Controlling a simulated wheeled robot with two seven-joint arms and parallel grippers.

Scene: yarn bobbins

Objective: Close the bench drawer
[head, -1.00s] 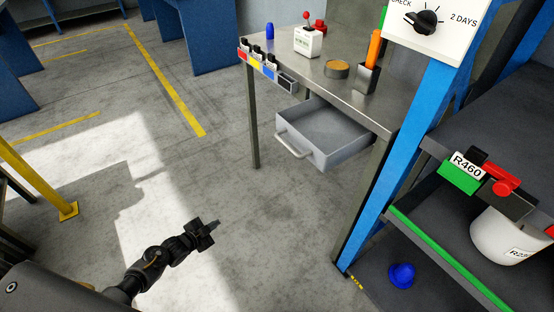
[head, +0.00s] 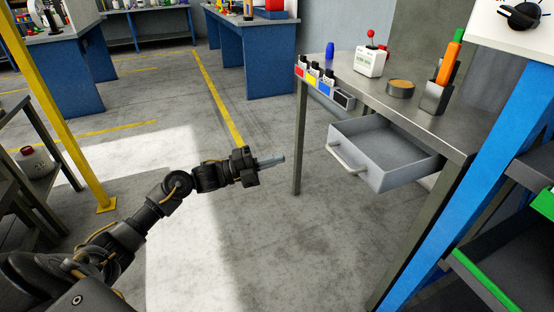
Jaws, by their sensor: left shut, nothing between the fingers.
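The grey bench drawer (head: 390,178) hangs pulled out under the metal bench (head: 420,106), and its inside looks empty. Its pale bar handle (head: 346,158) is on the front panel, facing left. My left gripper (head: 282,159) is shut and empty, pointing right. In the picture it is left of the drawer handle with a gap between them, and it touches nothing. My right gripper is not in view.
On the bench stand a white box with a red knob (head: 371,60), a round tin (head: 400,89) and a dark holder with an orange tool (head: 437,97). A bench leg (head: 299,140) stands near my gripper. A blue rack post (head: 440,220) rises at right.

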